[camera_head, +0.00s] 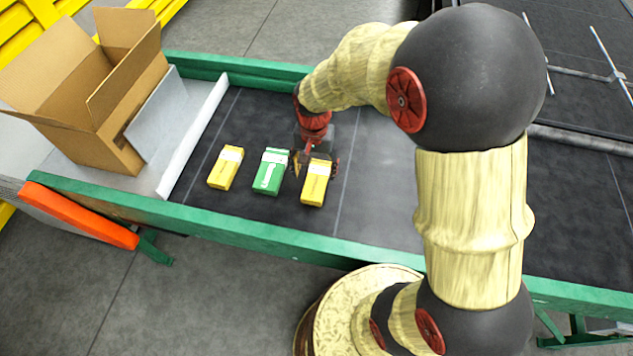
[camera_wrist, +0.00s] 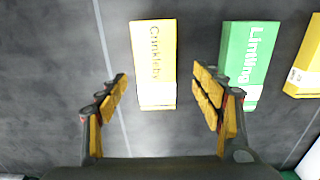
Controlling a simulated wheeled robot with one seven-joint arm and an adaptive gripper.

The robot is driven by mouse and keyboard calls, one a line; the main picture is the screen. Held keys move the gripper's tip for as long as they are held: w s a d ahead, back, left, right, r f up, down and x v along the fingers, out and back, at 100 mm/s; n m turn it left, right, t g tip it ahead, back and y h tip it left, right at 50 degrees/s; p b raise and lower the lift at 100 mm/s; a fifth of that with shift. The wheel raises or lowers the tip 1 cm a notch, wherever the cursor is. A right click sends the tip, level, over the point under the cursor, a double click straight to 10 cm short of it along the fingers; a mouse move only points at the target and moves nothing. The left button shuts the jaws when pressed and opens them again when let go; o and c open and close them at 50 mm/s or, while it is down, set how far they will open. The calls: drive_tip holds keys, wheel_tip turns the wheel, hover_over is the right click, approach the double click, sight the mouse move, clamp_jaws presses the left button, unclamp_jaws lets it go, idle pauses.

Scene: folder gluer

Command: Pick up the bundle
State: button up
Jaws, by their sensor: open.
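Three bundles lie flat in a row on the dark belt. A yellow bundle (camera_head: 225,168) is on the left, a green and white one (camera_head: 270,172) in the middle, and another yellow one (camera_head: 315,184) on the right. My gripper (camera_head: 313,166) is over the right yellow bundle and hides part of it. In the wrist view, my gripper (camera_wrist: 164,92) is open and empty, with this yellow bundle (camera_wrist: 154,65) between and beyond its fingers. The green bundle (camera_wrist: 248,62) is beyond the right finger. The other yellow bundle (camera_wrist: 306,65) is at the right edge.
An open cardboard box (camera_head: 92,95) stands on a grey surface left of the belt (camera_head: 377,205). Green rails (camera_head: 230,228) edge the belt at front and back. The belt right of the bundles is bare up to my arm.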

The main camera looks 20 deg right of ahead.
sight(317, 179)
drive_tip(key=f, duration=0.1)
drive_tip(key=f+b, duration=0.1)
drive_tip(key=f, duration=0.2)
drive_tip(key=shift+s+d+f+b, duration=0.15)
drive_tip(key=shift+d+f+b, duration=0.1)
drive_tip(key=shift+f+b, duration=0.1)
drive_tip(key=shift+r, duration=0.1)
drive_tip(key=shift+c, duration=0.7)
drive_tip(key=c, duration=1.1)
drive_tip(key=shift+c, duration=0.4)
